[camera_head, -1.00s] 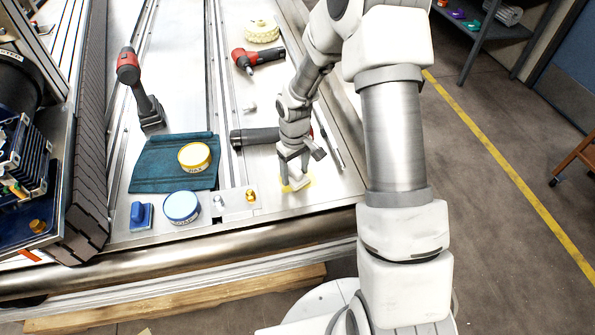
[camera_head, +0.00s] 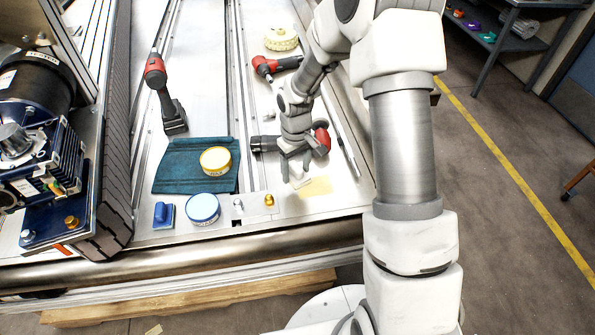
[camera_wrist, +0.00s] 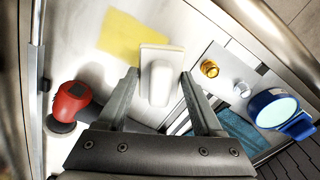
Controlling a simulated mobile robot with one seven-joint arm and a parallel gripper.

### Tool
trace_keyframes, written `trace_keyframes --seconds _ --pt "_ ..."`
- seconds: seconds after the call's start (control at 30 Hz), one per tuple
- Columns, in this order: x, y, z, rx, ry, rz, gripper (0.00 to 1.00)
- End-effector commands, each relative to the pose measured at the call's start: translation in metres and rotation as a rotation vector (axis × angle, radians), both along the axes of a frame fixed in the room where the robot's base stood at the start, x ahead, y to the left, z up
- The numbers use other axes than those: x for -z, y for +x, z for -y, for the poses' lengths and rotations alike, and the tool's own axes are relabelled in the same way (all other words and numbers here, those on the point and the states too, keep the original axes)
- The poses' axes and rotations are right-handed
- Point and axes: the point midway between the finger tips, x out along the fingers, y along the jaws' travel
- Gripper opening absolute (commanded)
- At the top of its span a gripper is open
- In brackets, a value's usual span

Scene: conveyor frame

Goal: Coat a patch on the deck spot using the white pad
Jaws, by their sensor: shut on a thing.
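My gripper (camera_head: 297,172) is low over the deck near its front edge. Its fingers (camera_wrist: 162,95) are shut on the handle of the white pad (camera_wrist: 158,85). The pad's flat plate also shows below the fingers in the head view (camera_head: 301,184). A pale yellow patch (camera_head: 318,187) lies on the metal deck just right of the pad. In the wrist view, the yellow patch (camera_wrist: 133,36) lies up and left of the pad, whose plate meets or covers its near corner. I cannot tell whether the pad touches the deck.
A yellow tin (camera_head: 215,160) sits on a teal cloth (camera_head: 170,178). A blue tin (camera_head: 203,209), a blue pad (camera_head: 163,214) and a small plate with a brass bolt (camera_head: 269,200) lie left of my gripper. A black-and-red tool (camera_head: 321,139) lies close behind it.

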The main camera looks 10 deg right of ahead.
Motion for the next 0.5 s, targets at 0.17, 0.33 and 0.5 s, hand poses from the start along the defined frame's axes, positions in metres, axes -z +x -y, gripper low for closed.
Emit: trace_keyframes --seconds 0.17,0.33,0.5 --pt "-0.020 0.001 -0.003 0.000 0.000 0.001 0.23" --pt "-0.030 0.002 -0.005 0.000 0.000 0.001 0.23" --pt "-0.031 0.002 -0.005 0.000 0.000 0.000 0.23"
